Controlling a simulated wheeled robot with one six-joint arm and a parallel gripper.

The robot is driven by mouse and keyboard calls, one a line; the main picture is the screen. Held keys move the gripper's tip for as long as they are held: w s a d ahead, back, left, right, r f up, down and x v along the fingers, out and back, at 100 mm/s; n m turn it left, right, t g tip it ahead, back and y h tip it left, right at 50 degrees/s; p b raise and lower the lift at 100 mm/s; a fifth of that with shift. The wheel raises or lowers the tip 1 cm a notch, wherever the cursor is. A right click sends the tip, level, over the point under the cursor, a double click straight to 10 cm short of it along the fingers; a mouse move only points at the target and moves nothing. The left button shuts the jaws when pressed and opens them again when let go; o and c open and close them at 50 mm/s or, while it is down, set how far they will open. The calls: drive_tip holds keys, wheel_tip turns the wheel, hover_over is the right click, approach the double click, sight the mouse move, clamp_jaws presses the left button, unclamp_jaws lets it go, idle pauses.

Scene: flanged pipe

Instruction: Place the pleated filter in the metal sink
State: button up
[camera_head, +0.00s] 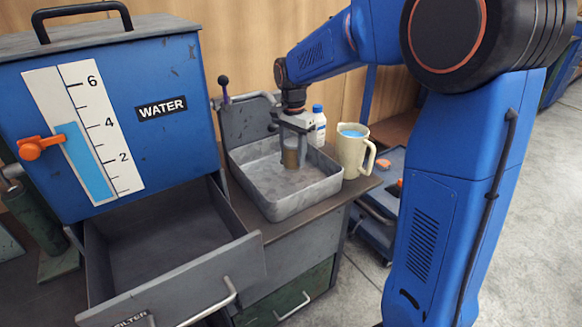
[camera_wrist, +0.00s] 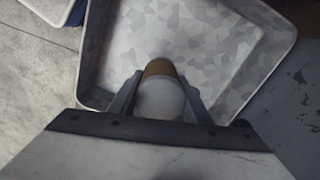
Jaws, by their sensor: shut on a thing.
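The metal sink (camera_head: 312,195) is a grey open rectangular basin on the workbench in the head view. It also fills the upper part of the wrist view (camera_wrist: 225,50). My gripper (camera_head: 293,145) points down over the inside of the sink. Its two fingers (camera_wrist: 160,98) are closed around the pleated filter (camera_head: 290,159), a small cylinder with a brownish lower part. In the wrist view the filter (camera_wrist: 160,68) shows a pale rounded end and a brown band between the fingers. I cannot tell whether its lower end touches the sink floor.
A pitcher of blue liquid (camera_head: 353,150) and a white bottle (camera_head: 318,128) stand close beyond the sink. A blue water tank (camera_head: 150,80) stands at left, above an open, empty-looking drawer (camera_head: 165,240) labelled FILTER.

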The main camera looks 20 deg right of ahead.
sight(293, 166)
drive_tip(key=shift+f, duration=2.4)
drive_tip(key=shift+f, duration=0.1)
drive_tip(key=o, duration=1.1)
